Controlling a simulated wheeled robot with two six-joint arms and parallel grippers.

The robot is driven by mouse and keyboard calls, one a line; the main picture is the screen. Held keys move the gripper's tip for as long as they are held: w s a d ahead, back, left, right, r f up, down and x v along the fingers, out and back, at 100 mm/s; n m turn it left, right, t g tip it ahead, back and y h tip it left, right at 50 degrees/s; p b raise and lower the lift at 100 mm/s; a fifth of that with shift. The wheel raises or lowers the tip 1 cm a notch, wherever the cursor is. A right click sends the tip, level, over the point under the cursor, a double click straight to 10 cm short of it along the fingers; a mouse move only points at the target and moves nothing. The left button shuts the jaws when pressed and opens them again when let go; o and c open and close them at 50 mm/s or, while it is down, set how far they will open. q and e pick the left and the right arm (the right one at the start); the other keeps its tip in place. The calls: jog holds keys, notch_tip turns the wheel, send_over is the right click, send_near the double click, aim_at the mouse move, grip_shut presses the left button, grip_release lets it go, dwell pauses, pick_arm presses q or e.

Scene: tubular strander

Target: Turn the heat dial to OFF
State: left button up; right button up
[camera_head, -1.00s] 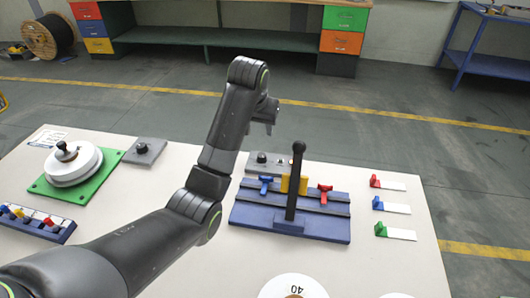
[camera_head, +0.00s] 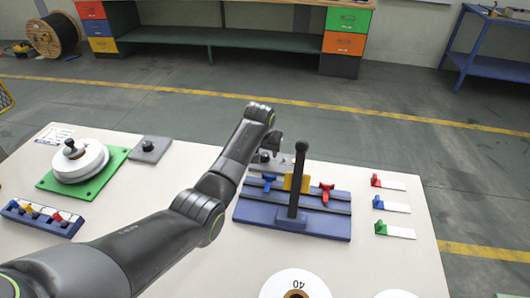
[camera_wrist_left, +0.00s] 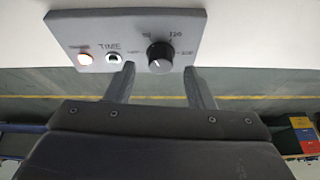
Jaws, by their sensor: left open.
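A grey panel (camera_wrist_left: 190,22) has a black round dial (camera_wrist_left: 160,57) with a white pointer mark near its top. Numbers ring the dial, and the readable word is TIME; I cannot make out a heat or OFF label. In the head view this dial (camera_head: 263,157) is at the panel's left end, partly behind my arm. My left gripper (camera_head: 267,150) is open above it. In the left wrist view the gripper (camera_wrist_left: 158,72) has its fingers either side of the dial in the picture; I see no contact. My right gripper is out of view.
Another grey box with a dark knob (camera_head: 148,146) sits at the table's back left. A blue lever board (camera_head: 290,232) with an upright black lever (camera_head: 298,180) stands close to the panel. A round white device (camera_head: 78,165) is at left, and small coloured switches (camera_head: 380,204) at right.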

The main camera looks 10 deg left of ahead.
pick_arm(q)
jog(key=shift+x, duration=0.95)
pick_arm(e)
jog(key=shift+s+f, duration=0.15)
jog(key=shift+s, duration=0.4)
pick_arm(q)
jog(key=c, duration=1)
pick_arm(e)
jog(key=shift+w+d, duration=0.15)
